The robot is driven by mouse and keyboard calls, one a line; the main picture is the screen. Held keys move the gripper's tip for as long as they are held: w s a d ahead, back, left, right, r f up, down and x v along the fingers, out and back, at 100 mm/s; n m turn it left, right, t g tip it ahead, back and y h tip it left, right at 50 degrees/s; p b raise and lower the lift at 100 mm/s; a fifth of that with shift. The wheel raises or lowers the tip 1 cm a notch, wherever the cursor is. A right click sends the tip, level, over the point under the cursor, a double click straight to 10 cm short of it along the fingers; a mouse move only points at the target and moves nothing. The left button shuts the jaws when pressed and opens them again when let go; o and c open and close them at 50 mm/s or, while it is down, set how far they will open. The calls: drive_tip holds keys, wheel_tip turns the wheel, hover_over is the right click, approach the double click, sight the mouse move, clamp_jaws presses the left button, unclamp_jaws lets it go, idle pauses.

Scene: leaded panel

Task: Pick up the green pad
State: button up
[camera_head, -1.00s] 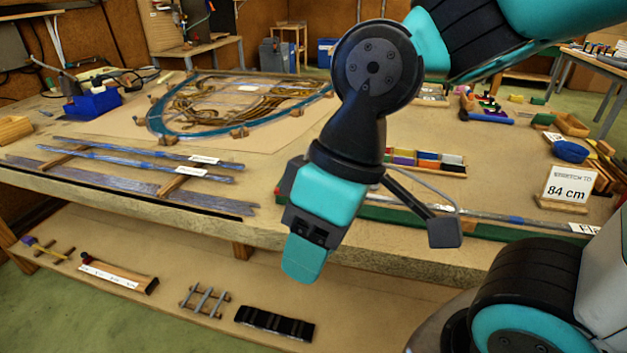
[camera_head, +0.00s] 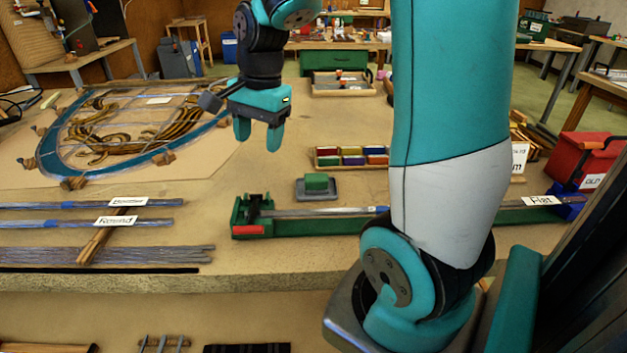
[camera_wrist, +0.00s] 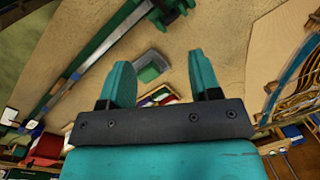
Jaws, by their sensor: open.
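A small green pad (camera_head: 316,182) lies on a grey tray (camera_head: 317,195) on the workbench, just behind the left end of a long green stretching jig. The pad (camera_wrist: 149,74) and its grey tray (camera_wrist: 147,60) also show in the wrist view, beyond the fingers and near the left one. My gripper (camera_head: 259,131) is above the bench, to the left of and behind the pad, pointing down. In the wrist view my gripper (camera_wrist: 158,82) has its two teal fingers apart with nothing between them.
The green jig (camera_head: 290,224) holds a lead strip along the bench's front. A box of coloured blocks (camera_head: 352,157) sits behind the pad. The leaded panel (camera_head: 130,128) lies at left, with labelled strips (camera_head: 80,222) in front. A red box (camera_head: 585,157) stands at right.

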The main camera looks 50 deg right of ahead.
drive_tip(key=s+d+f+m+g+h, duration=0.1)
drive_tip(key=d+f+m, duration=0.1)
drive_tip(key=d+m, duration=1.25)
drive_tip(key=n+p, duration=0.2)
approach(316, 176)
drive_tip(key=f, duration=0.5)
drive_tip(key=shift+s+d+f, duration=0.15)
drive_tip(key=shift+s+d, duration=0.05)
drive_tip(key=shift+s, duration=0.2)
drive_tip(key=shift+w+a+f+p, duration=0.15)
drive_tip(key=shift+f+p, duration=0.2)
drive_tip(key=shift+f, duration=1.1)
drive_tip(key=shift+w+a+f+p, duration=0.15)
drive_tip(key=shift+f+p, duration=0.15)
drive_tip(key=shift+f, duration=1.15)
drive_tip(key=shift+d, duration=0.1)
drive_tip(key=c, duration=0.7)
drive_tip(key=shift+r, duration=0.1)
wheel_tip(316, 176, up, 20)
drive_tip(key=b, duration=0.2)
